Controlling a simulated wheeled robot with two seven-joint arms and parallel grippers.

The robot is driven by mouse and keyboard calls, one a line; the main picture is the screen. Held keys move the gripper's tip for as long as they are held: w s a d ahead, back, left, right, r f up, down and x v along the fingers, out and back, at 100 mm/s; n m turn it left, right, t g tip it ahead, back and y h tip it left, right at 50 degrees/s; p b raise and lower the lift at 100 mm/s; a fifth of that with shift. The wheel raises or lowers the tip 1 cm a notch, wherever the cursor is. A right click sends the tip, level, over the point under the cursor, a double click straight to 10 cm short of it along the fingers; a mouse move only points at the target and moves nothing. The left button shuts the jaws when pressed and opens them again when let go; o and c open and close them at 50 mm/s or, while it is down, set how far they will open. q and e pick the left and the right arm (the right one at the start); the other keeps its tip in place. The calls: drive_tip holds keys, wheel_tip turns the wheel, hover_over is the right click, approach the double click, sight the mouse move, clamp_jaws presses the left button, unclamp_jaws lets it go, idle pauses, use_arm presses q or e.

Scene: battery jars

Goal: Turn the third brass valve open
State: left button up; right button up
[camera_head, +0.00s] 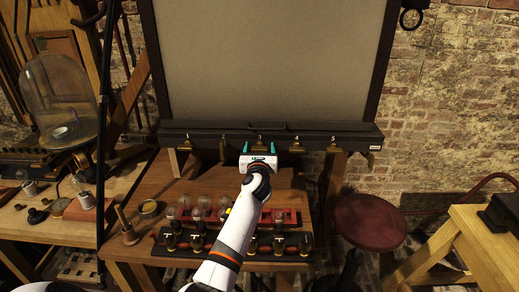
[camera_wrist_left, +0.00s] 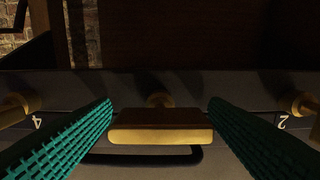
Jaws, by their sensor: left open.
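A row of several brass valves runs along the black rail (camera_head: 350,138) below the large framed panel. My left gripper (camera_head: 260,148) reaches up to the middle of this row, with its two teal fingers open and pointing at the rail. The third brass valve (camera_head: 260,139) is just beyond the fingertips. In the left wrist view, its wide brass handle (camera_wrist_left: 160,127) lies crosswise between the open fingers, close to both; contact is unclear. Marks 4 (camera_wrist_left: 37,122) and 2 (camera_wrist_left: 282,122) appear upside down on either side. My right gripper is not in view.
The neighbouring valves (camera_head: 222,141) and (camera_wrist_left: 300,104) flank the gripper closely. A wooden bench (camera_head: 150,185) below carries bulbs and a small dish (camera_head: 149,208). A glass dome (camera_head: 60,95) stands at left, a red stool (camera_head: 370,222) at right.

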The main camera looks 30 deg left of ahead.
use_arm(q)
drive_tip(key=c, duration=1)
drive_tip(key=shift+n, duration=0.4)
drive_tip(key=shift+o, duration=0.2)
drive_tip(key=n+b, duration=0.1)
drive_tip(key=n, duration=0.2)
drive_tip(key=shift+n, duration=0.4)
drive_tip(key=n+b, duration=0.1)
drive_tip(key=n, duration=0.3)
drive_tip(key=shift+a+f+n+b, duration=0.1)
drive_tip(key=shift+f+n+b, duration=0.05)
drive_tip(key=shift+n+b, duration=0.15)
drive_tip(key=n+b, duration=0.1)
drive_tip(key=n, duration=0.3)
drive_tip(key=shift+b, duration=0.35)
drive_tip(key=shift+n+b, duration=0.75)
drive_tip(key=shift+n, duration=1.45)
drive_tip(key=shift+c, duration=0.2)
drive_tip(key=shift+o, duration=0.2)
drive_tip(key=shift+n, duration=0.3)
